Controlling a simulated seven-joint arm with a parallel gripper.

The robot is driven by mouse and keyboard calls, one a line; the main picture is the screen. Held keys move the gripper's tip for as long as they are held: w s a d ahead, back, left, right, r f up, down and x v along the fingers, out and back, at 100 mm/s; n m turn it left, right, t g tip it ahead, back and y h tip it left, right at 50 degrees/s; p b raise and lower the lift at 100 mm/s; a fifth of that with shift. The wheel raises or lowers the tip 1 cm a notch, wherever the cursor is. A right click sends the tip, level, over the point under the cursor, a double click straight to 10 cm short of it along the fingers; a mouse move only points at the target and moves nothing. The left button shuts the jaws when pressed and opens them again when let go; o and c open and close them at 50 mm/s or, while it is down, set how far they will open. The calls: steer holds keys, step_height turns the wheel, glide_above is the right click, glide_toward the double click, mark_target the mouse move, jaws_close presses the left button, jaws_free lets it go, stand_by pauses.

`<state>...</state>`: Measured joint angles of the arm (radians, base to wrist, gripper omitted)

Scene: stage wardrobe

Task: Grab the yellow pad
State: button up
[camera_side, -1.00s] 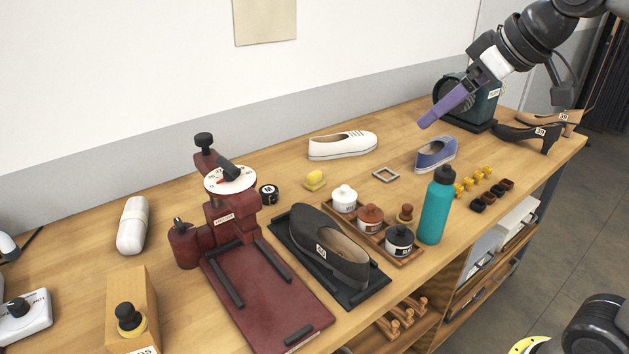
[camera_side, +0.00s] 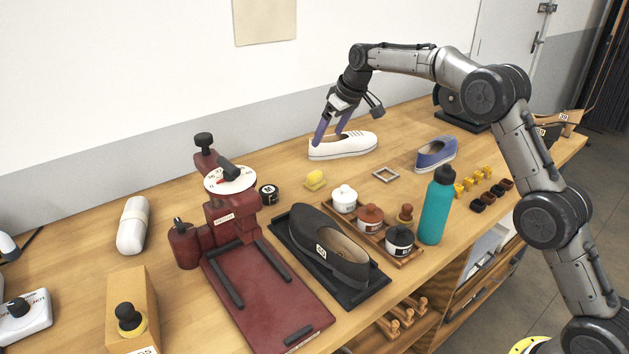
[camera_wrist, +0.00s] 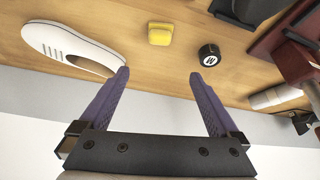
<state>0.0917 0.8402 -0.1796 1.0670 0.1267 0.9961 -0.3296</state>
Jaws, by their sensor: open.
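The yellow pad (camera_side: 314,180) is a small block lying on the wooden bench, left of the white jar. It also shows in the wrist view (camera_wrist: 161,34), ahead of and between my fingers. My gripper (camera_side: 326,143) has two purple fingers, spread apart and empty, above the back of the bench by the white shoe. In the wrist view my open gripper (camera_wrist: 159,72) points toward the pad, which is apart from both fingertips. Nothing hides the pad.
A white shoe (camera_side: 343,146) lies behind the pad. A black round tin (camera_side: 269,193) sits to its left, beside the dark red press (camera_side: 232,222). A tray (camera_side: 410,258) of jars and a black shoe (camera_side: 322,246) stand in front. A small grey frame (camera_side: 386,175) lies right.

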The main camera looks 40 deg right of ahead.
glide_above(315, 173)
steer(key=s, duration=0.3)
steer(key=shift+g, duration=0.3)
steer(key=f, duration=0.9)
steer(key=shift+w+d+f, duration=0.25)
steer(key=shift+f, duration=0.1)
steer(key=shift+x, duration=3.1)
steer(key=shift+w, duration=0.2)
steer(key=shift+r, duration=0.1)
steer(key=c, duration=1.3)
